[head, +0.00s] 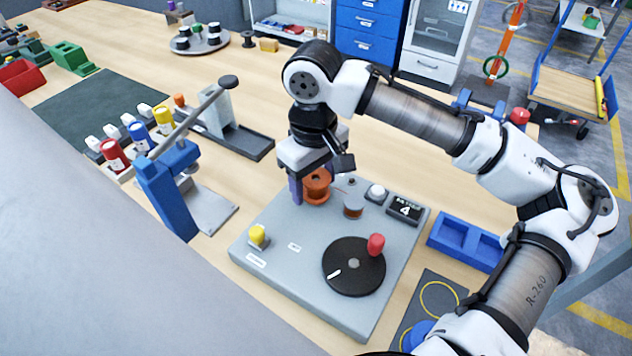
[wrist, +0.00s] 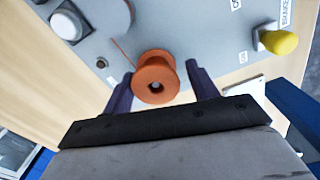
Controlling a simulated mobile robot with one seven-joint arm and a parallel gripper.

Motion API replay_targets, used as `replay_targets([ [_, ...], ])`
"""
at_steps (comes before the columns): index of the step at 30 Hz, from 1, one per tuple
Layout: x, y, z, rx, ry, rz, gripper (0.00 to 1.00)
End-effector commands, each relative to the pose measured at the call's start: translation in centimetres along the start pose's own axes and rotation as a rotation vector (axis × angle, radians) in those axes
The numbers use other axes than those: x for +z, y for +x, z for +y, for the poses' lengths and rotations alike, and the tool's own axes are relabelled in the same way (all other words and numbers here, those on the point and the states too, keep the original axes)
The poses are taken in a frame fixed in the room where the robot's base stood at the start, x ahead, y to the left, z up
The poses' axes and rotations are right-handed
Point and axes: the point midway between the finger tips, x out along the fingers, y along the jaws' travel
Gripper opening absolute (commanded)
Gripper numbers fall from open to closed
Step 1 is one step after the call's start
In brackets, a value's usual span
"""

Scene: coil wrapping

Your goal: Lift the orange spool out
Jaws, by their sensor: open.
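The orange spool (head: 316,187) stands at the back of the grey winding machine (head: 290,285), partly hidden by my gripper in the head view. In the wrist view the orange spool (wrist: 154,78) sits between my two fingers, with a thin copper-coloured strand leading off it to the upper left. My gripper (wrist: 160,86) is open, with one dark finger on each side of the spool. A gap shows at the right finger; whether the left finger touches cannot be told. In the head view my gripper (head: 312,190) is down at the spool.
A black turntable with a red knob (head: 376,243) and a yellow knob (head: 258,235) are in front. A blue press (head: 170,195) stands left.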

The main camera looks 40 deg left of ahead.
Motion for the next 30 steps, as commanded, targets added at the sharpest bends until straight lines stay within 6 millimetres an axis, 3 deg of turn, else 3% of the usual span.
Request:
replay_targets([
  [3, 0.0, 0.0, 0.0, 0.0, 0.0, 0.0, 0.56],
  [12, 0.0, 0.0, -0.1, -0.001, -0.001, -0.001, 0.18],
  [23, 0.0, -0.5, -0.2, -0.004, -0.004, -0.001, 0.18],
  [30, -0.1, -3.3, -0.2, -0.003, -0.005, 0.002, 0.18],
])
